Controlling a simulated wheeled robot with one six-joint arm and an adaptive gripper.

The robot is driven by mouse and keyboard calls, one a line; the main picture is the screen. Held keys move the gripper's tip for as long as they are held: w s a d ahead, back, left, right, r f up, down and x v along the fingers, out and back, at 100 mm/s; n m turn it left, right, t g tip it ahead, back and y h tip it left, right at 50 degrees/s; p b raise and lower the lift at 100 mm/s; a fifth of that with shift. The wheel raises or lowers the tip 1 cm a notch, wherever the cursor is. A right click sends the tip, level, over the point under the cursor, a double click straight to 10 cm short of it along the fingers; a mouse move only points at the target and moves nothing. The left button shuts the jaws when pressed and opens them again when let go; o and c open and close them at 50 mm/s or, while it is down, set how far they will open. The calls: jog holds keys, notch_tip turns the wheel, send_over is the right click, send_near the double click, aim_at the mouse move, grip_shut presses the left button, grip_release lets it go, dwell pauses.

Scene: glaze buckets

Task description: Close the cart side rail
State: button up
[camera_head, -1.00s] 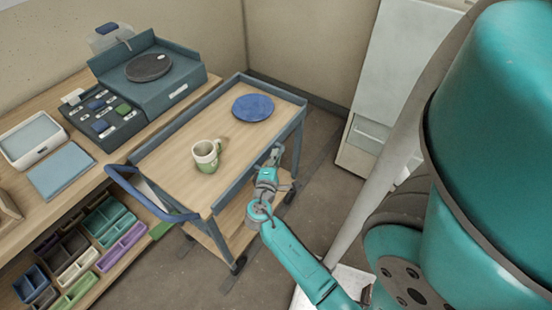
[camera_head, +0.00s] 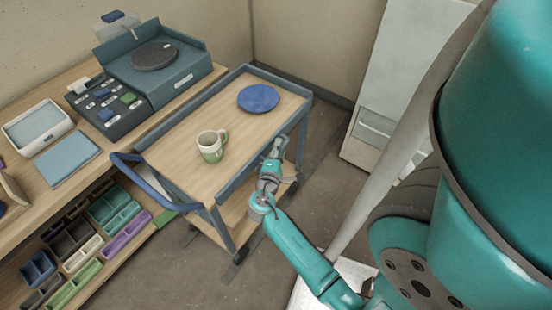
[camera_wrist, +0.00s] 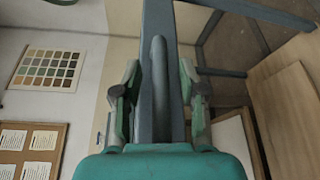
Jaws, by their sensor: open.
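The cart (camera_head: 205,214) has a blue-grey frame, a wooden top and a lower wooden shelf. A blue push handle (camera_head: 150,190) sticks out at its near left end. My gripper (camera_head: 275,150) is at the cart's right long side, close to the top's edge. In the wrist view my gripper (camera_wrist: 160,100) is open, with one finger on each side of a blue-grey bar (camera_wrist: 157,60), which looks like the side rail. I cannot tell whether the fingers touch it. My arm and gripper hide part of that side in the head view.
A green and cream mug (camera_head: 211,152) and a blue plate (camera_head: 258,98) stand on the cart top. A workbench (camera_head: 88,172) with trays and a turntable (camera_head: 154,57) runs along the left. A pale cabinet (camera_head: 385,90) stands behind right. Floor (camera_head: 325,150) is free between cart and cabinet.

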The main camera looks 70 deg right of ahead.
jog(key=s+a+r, duration=0.1)
jog(key=a, duration=1)
jog(key=shift+s+a, duration=0.25)
jog(key=shift+s, duration=0.1)
jog(key=s+a+f+n+t+y, duration=0.1)
jog(key=s+a+f+t+y, duration=0.35)
jog(key=a, duration=0.35)
jog(key=s+a+f+n+t+y, duration=0.1)
jog(key=s+a+f+t+y, duration=0.2)
jog(key=a+y, duration=0.35)
jog(key=s+a+r+m+t+y, duration=0.2)
jog(key=s+a+r+m+y, duration=0.1)
jog(key=r, duration=0.5)
jog(key=s+a+r+m+t+y, duration=0.2)
jog(key=s+a+r, duration=0.3)
jog(key=a+r, duration=0.3)
jog(key=shift+s+r+m+t+y, duration=0.3)
jog(key=shift+r+m+t+y, duration=0.1)
jog(key=shift+r+m+t, duration=0.1)
